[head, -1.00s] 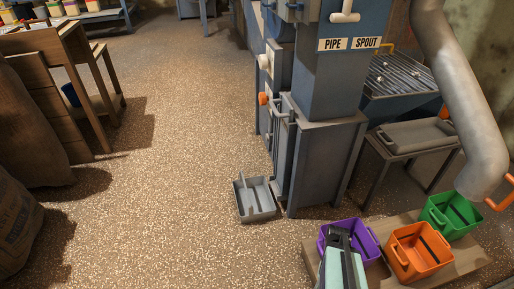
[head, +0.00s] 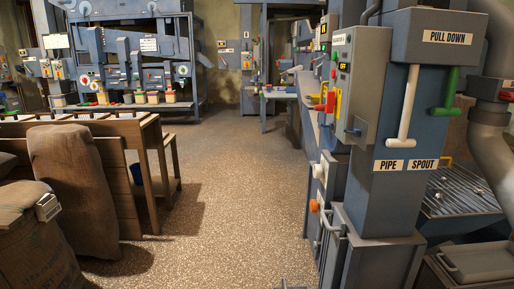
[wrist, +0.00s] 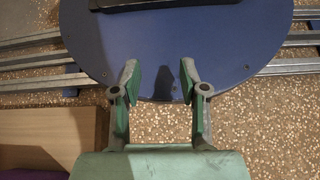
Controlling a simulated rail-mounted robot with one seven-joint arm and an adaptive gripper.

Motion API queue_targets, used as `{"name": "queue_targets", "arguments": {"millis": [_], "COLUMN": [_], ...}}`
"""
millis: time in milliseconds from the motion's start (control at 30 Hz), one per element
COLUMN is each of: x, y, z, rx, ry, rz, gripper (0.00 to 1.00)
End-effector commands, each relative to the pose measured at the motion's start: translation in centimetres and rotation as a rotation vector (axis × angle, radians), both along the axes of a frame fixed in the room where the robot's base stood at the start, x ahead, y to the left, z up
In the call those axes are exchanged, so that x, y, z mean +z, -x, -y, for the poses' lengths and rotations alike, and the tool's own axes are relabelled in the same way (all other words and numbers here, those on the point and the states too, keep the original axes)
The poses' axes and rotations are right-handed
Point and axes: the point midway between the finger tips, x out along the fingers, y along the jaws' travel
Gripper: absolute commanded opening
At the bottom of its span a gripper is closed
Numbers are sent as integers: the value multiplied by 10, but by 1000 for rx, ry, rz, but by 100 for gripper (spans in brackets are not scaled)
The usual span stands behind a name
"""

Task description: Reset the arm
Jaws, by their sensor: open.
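My gripper (wrist: 160,80) shows only in the wrist view. Its two green-and-grey fingers are spread apart with nothing between them. Beyond the fingers is a dark blue rounded plate, likely my own base, with metal rails on both sides over the speckled floor. In the head view my arm and gripper are out of the picture.
A blue-grey machine (head: 385,200) with pipe and spout levers stands at the right. Burlap sacks (head: 75,190) and a wooden bench (head: 120,170) stand at the left. The floor (head: 235,190) between is clear. A wooden surface (wrist: 40,140) lies at the wrist view's lower left.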

Motion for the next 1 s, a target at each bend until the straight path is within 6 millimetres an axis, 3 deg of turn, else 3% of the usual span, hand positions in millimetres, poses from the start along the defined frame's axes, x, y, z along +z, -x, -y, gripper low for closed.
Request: {"name": "queue_targets", "arguments": {"millis": [33,600,800,1000], "x": [17,105,128,135], "y": [1,-2,-5,-7], "z": [-1,-10,-13,-14], "rx": [0,6,7,8], "ry": [-3,-44,-54,-58], "rz": [13,271,349,390], "gripper": [43,43,43,43]}}
